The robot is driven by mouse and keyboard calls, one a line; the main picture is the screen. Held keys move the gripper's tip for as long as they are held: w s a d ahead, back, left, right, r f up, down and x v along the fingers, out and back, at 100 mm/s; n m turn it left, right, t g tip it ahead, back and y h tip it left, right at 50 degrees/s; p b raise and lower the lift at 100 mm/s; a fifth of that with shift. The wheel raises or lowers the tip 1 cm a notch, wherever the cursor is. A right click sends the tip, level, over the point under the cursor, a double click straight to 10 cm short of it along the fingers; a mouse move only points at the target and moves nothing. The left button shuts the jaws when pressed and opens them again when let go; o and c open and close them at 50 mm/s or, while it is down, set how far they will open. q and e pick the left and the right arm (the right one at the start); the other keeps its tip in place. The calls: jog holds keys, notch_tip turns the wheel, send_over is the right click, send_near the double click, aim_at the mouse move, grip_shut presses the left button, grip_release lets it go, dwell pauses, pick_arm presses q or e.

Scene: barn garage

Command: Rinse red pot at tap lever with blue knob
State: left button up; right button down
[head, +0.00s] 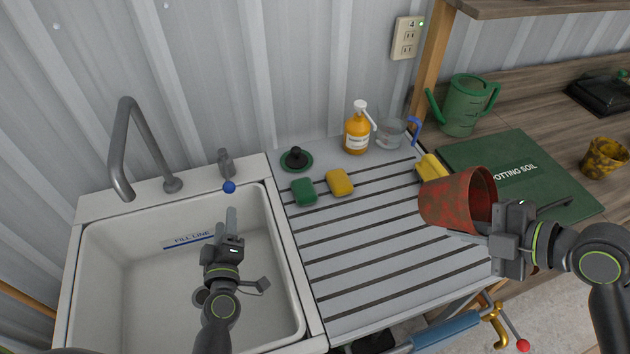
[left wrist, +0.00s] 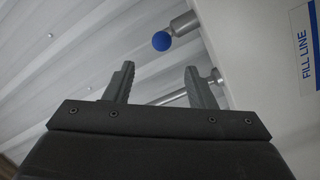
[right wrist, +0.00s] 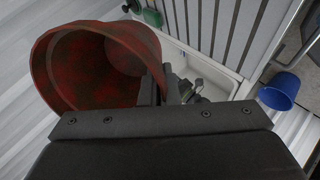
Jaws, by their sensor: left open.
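The tap lever (head: 225,162) with the blue knob (head: 229,187) stands behind the sink, right of the grey spout (head: 133,140). The knob also shows in the left wrist view (left wrist: 161,41). My left gripper (head: 232,222) is open and empty over the sink, just in front of the knob, apart from it.
The white sink (head: 100,255) is empty.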

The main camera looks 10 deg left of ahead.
aim_at(228, 192)
jog(key=shift+s+f, duration=0.1)
jog(key=shift+f, duration=0.05)
jog(key=shift+d+r, duration=0.1)
jog(key=shift+r, duration=0.2)
pick_arm(q)
jog(key=p+x, duration=0.2)
jog(key=x, duration=0.8)
jog(key=shift+w+f, duration=0.15)
pick_arm(e)
jog(key=shift+r, duration=0.9)
pick_arm(q)
jog(key=shift+x, duration=0.8)
grip_shut()
